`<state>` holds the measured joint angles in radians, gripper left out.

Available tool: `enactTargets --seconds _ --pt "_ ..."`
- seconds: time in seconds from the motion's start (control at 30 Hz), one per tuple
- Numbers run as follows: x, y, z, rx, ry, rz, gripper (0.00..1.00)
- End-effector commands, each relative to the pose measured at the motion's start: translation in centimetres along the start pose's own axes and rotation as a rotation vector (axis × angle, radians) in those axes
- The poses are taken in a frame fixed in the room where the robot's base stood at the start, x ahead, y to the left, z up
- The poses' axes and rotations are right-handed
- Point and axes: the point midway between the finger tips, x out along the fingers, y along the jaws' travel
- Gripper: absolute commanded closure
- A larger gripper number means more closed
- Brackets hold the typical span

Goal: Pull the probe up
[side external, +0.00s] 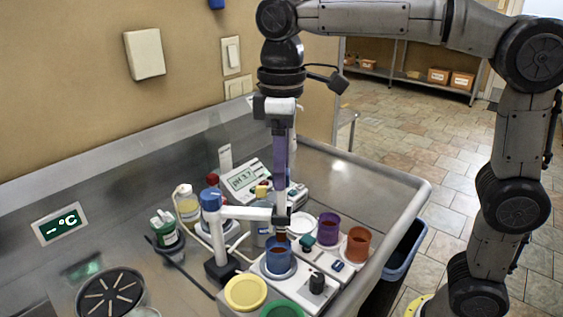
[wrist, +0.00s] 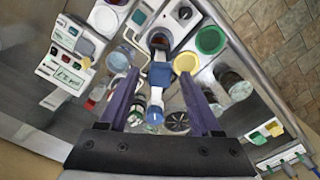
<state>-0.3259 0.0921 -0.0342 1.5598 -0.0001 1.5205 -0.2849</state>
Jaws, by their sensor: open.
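The probe (side external: 280,238) hangs from a white horizontal arm with a blue-topped stand (side external: 210,200). Its lower part goes down into a blue beaker (side external: 279,262), and its tip is hidden there. My gripper (side external: 281,208) points straight down, with its purple fingers close above or beside the probe's holder. The side view does not show whether they touch it. In the wrist view the two fingers of my gripper (wrist: 160,112) are spread wide apart, with the blue stand part (wrist: 160,76) between them in the picture. Nothing is held.
A meter (side external: 246,180) reads about pH 3.7. Purple (side external: 328,230) and orange (side external: 357,246) beakers stand right of the blue one. Yellow (side external: 245,292) and green (side external: 282,310) lids lie in front. The metal tray's raised rim (side external: 400,245) bounds the right.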

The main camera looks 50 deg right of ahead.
Motion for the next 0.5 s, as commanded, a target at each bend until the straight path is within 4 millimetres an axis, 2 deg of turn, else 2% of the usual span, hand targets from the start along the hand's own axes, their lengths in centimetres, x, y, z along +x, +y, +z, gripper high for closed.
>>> enactTargets --seconds 0.13,0.23,0.5 --pt "-0.3 0.0 -0.1 0.0 0.0 0.0 0.35" --pt "-1.3 0.0 -0.1 0.0 0.001 0.0 0.35" --pt "-6.3 0.0 -0.1 0.0 0.005 0.001 0.35"
